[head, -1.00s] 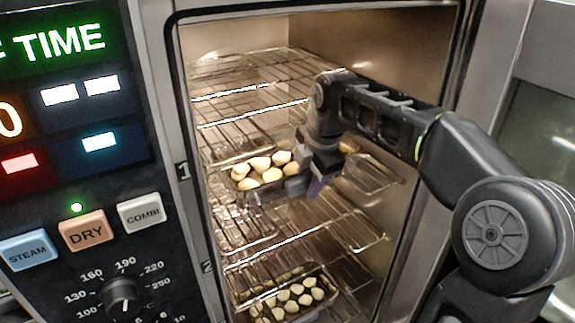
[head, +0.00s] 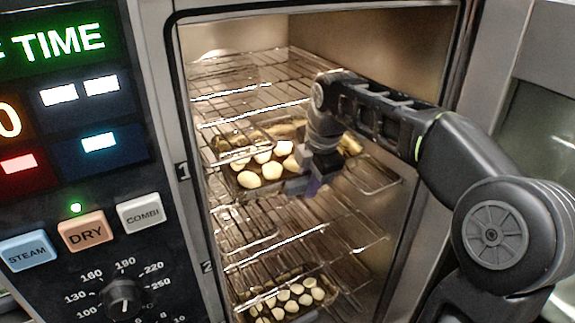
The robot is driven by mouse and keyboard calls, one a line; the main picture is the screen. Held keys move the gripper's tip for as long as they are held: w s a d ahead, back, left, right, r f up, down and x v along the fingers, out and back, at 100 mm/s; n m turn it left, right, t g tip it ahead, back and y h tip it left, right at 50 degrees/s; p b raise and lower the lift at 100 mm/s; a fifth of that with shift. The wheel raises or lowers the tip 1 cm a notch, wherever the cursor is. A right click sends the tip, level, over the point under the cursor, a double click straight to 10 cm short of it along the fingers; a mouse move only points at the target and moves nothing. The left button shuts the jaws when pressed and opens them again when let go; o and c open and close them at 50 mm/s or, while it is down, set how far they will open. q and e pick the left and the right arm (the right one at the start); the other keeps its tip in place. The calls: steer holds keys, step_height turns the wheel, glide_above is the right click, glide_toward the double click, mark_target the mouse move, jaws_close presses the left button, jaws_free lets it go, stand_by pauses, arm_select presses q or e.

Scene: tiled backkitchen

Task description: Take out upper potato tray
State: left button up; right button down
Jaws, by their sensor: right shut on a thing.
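The upper potato tray (head: 243,193) stands on a wire rack in the oven, with several pale potatoes (head: 263,161) in its near part. My right gripper (head: 300,185) is at the tray's front right edge and is shut on it. The gripper and wrist hide part of the tray's right side. A lower potato tray (head: 290,301) with several potatoes sits near the oven's bottom. My left gripper is not in view.
Empty wire racks (head: 240,92) lie above the upper tray, and more racks (head: 330,235) lie between the two trays. The oven's control panel (head: 80,150) stands at the left. The right oven wall (head: 400,60) is close to my right arm.

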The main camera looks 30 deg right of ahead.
mark_target(309, 175)
steer(key=shift+r, duration=0.35)
steer(key=shift+r+b, duration=0.5)
steer(key=shift+r, duration=0.9)
steer(key=shift+s+b, duration=0.3)
steer(key=shift+b, duration=0.05)
steer(key=s+b, duration=0.2)
steer(key=s, duration=1.5)
steer(key=shift+s+d, duration=0.15)
steer(key=shift+s, duration=0.05)
steer(key=shift+r, duration=0.2)
steer(key=shift+r+p, duration=0.55)
steer(key=shift+p, duration=0.15)
